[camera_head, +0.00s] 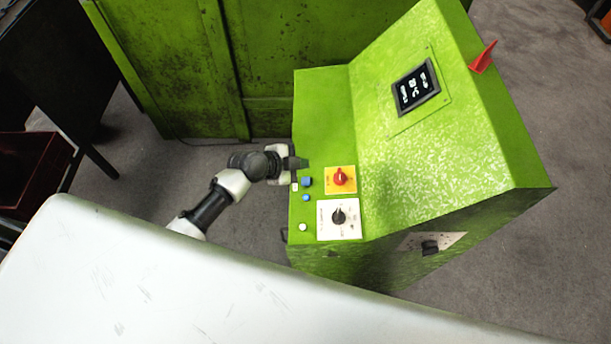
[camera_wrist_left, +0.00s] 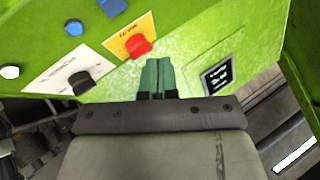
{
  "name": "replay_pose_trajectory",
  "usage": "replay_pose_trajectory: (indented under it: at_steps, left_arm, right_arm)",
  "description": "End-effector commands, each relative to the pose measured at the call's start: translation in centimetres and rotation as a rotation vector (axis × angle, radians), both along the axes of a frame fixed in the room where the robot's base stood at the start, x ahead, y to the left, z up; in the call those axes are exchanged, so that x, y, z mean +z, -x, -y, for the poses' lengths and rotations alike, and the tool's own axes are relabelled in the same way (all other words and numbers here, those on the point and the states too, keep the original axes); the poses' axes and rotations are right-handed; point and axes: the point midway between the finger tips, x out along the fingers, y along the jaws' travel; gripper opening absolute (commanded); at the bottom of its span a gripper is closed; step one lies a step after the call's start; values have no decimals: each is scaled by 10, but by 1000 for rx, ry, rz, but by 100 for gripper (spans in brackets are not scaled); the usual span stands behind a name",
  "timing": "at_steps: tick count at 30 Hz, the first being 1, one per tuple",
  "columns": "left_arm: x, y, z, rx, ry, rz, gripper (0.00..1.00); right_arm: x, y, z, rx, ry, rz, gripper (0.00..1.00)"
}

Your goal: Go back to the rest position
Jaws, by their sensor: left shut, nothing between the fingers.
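My left gripper (camera_head: 298,163) is shut and empty at the left edge of the green control console (camera_head: 420,160) in the head view. In the left wrist view its closed green fingers (camera_wrist_left: 157,78) point at the console, near the red rotary switch (camera_wrist_left: 138,46) on a yellow plate. In the head view the red switch (camera_head: 340,177) lies to the right of the fingertips, and a blue button (camera_head: 307,181) lies just below them. I cannot tell whether the fingers touch the console. My right gripper is not in view.
A black knob (camera_head: 338,216) on a white plate and a small display (camera_head: 415,87) are on the console. A green cabinet (camera_head: 170,60) stands behind. A dark red bin (camera_head: 30,170) is at the left. Bare grey floor (camera_head: 130,165) lies around my left arm.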

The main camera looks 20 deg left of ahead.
Motion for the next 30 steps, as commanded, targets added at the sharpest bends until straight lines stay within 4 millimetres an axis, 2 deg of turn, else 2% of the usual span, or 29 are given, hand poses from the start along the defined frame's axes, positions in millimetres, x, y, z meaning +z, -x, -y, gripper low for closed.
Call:
replay_pose_trajectory:
  at_steps: [14, 17, 20, 23, 24, 27, 30]
  left_arm:
    - [-1, 1, 0, 0, 1, -3, 0]
    - [-1, 12, 5, 5, 11, -36, 0]
    - [1, 42, 15, 36, 32, -131, 0]
    - [8, 85, 20, 123, 46, -273, 0]
    - [12, 104, 20, 180, 48, -336, 0]
    - [24, 142, 11, 338, 46, -462, 0]
    - [36, 169, -1, 485, 43, -543, 0]
  right_arm:
    - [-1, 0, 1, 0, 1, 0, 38]
    - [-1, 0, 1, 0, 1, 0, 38]
    - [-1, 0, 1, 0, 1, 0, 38]
    - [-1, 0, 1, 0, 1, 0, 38]
    - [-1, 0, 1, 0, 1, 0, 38]
    - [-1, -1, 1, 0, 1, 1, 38]
    - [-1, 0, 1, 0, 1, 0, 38]
